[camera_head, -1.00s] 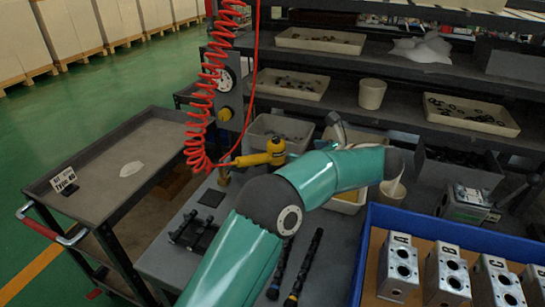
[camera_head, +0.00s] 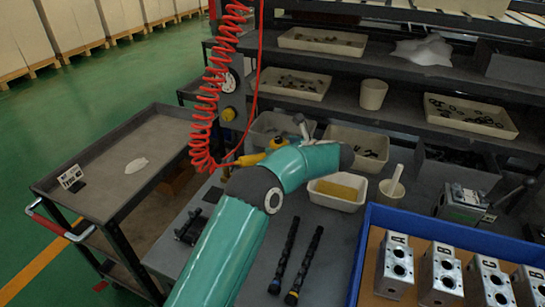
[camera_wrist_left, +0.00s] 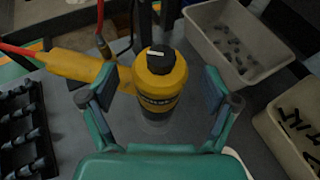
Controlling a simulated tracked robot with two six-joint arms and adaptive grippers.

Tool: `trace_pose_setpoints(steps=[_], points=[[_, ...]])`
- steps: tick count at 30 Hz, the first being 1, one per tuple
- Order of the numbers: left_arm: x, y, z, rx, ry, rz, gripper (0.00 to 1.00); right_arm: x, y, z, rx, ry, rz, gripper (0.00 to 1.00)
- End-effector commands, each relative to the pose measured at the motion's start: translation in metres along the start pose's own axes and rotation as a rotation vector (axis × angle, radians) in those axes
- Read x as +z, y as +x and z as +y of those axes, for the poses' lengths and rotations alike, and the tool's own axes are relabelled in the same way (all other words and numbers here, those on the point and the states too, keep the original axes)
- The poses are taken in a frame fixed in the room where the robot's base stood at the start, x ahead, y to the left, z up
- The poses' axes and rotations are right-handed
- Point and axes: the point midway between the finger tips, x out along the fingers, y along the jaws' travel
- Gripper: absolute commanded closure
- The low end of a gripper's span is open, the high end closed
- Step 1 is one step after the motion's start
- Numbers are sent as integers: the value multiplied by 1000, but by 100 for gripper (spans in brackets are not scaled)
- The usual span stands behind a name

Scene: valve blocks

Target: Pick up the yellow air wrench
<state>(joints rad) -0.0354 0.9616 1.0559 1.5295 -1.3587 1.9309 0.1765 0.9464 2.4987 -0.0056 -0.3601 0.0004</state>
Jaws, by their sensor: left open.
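The yellow air wrench (camera_head: 278,143) is at the end of the red coiled hose, above the grey bench, partly hidden behind my left arm in the head view. In the left wrist view the wrench's upright yellow body (camera_wrist_left: 160,82) stands between the two fingers of my left gripper (camera_wrist_left: 158,90), and its yellow handle runs off to the left. The fingers are open, with a gap on each side of the body. In the head view part of my left gripper (camera_head: 302,127) shows right beside the wrench. My right gripper is not in view.
The red coiled hose (camera_head: 212,100) hangs left of the wrench. Parts bins (camera_head: 283,124) stand behind it. A yellow-filled tray (camera_head: 338,193), a mortar (camera_head: 391,190) and a blue crate of valve blocks (camera_head: 370,240) lie to the right. Black rods (camera_head: 303,265) lie in front.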

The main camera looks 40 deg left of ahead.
Motion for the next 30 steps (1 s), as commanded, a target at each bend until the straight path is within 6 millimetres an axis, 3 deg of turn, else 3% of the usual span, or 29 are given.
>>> trace_pose_setpoints(steps=[5,21,30], points=[[0,0,0,0,0,0,12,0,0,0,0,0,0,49],[5,-1,0,-1,-5,-7,100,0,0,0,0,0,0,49],[7,-1,0,-1,-6,-7,100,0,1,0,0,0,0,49]])
